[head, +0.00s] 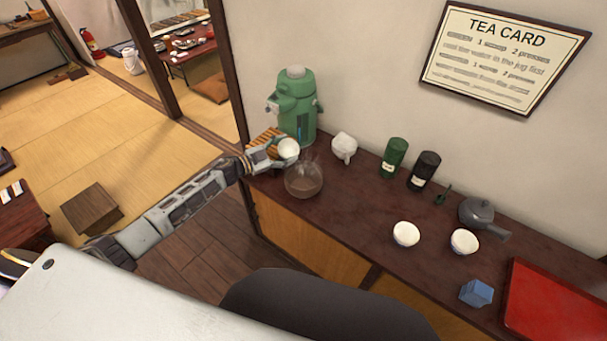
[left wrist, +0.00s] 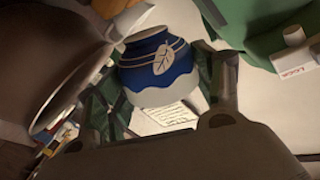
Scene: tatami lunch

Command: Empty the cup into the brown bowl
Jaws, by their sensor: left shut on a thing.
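My left gripper (head: 279,154) reaches over the left end of the counter and is shut on the cup (head: 288,148). In the head view the cup shows as a small pale round shape. In the left wrist view the cup (left wrist: 158,68) is blue with a pale leaf mark and a grey-white band, between my fingers. The brown bowl (head: 304,181) stands on the counter just below and right of the cup, and the cup is close to its rim. The bowl also fills the left of the left wrist view (left wrist: 35,50). The cup's contents are hidden. My right gripper is not in view.
A green dispenser (head: 295,105) stands behind the cup, close to my gripper. A white jug (head: 344,147), green canister (head: 393,157) and black canister (head: 424,170) line the wall.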

